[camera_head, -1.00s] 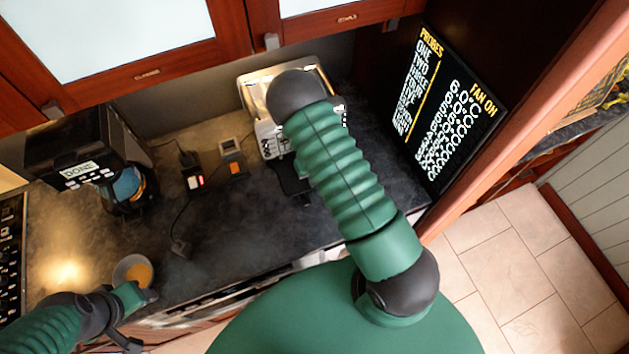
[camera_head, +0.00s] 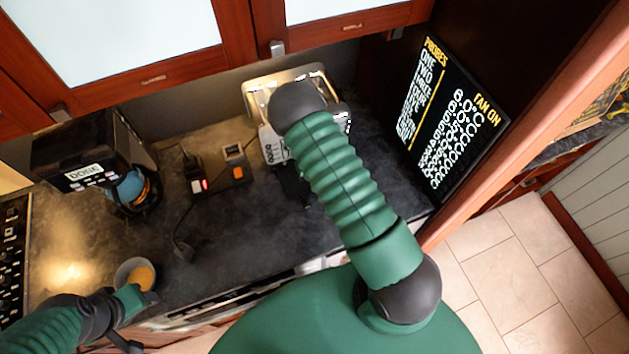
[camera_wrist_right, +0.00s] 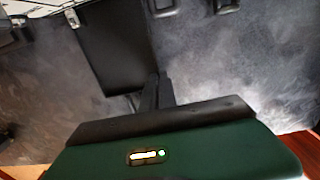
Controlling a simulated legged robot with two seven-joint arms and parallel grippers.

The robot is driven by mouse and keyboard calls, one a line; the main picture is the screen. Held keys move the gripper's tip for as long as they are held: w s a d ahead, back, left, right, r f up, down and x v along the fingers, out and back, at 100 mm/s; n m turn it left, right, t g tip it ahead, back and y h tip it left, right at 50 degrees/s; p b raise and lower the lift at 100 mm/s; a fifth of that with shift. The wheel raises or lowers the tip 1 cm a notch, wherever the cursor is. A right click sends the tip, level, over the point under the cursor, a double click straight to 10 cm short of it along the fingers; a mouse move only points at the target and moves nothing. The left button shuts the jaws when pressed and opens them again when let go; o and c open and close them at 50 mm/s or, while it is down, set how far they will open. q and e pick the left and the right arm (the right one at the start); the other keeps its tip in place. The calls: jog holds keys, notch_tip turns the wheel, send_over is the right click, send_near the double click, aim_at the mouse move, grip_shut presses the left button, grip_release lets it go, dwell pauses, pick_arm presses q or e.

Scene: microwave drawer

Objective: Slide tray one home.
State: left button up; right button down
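A dark flat tray (camera_wrist_right: 113,48) sticks out from the front of a silver-topped machine (camera_head: 262,92) on the counter; I take it for tray one, but no label on it is readable. In the head view my right arm covers most of it. In the right wrist view my right gripper (camera_wrist_right: 157,92) is at the tray's near right corner, its fingers close together. I cannot tell whether they touch the tray, and nothing shows held between them. My left gripper (camera_head: 145,299) is at the lower left, beside a small bowl (camera_head: 122,270) with orange contents; its fingers are unclear.
A dark appliance (camera_head: 75,150) stands at the left. Small devices (camera_head: 236,162) with cords lie between it and the machine. A black text board (camera_head: 450,115) stands at the right. Cabinets (camera_head: 130,85) overhang the back. The counter's front middle (camera_head: 225,240) is mostly clear.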

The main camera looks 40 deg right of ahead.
jog(key=shift+w, duration=0.15)
jog(key=shift+w+d, duration=0.3)
jog(key=shift+w, duration=0.5)
jog(key=c, duration=1.6)
grip_release()
jog(key=shift+s+a+r+p, duration=0.2)
jog(key=shift+s+a, duration=0.15)
jog(key=shift+s, duration=0.05)
jog(key=shift+s+a+r+p, duration=0.15)
jog(key=shift+s+a+p, duration=0.05)
jog(key=shift+s+a, duration=0.2)
jog(key=shift+s+a+r+p, duration=0.15)
jog(key=shift+s+r+p, duration=0.1)
jog(key=shift+s, duration=0.35)
jog(key=shift+s+a+r+p, duration=0.15)
jog(key=shift+s+p, duration=0.05)
jog(key=shift+s, duration=0.35)
jog(key=shift+s+a+r, duration=0.15)
jog(key=shift+s+a, duration=0.05)
jog(key=shift+s, duration=0.4)
jog(key=shift+s+a+r, duration=0.1)
jog(key=shift+s+a, duration=0.05)
jog(key=shift+s, duration=0.4)
jog(key=shift+s+a+r, duration=0.15)
jog(key=shift+s+a, duration=0.05)
jog(key=shift+s, duration=0.35)
jog(key=shift+s+a+r, duration=0.15)
jog(key=shift+s, duration=0.4)
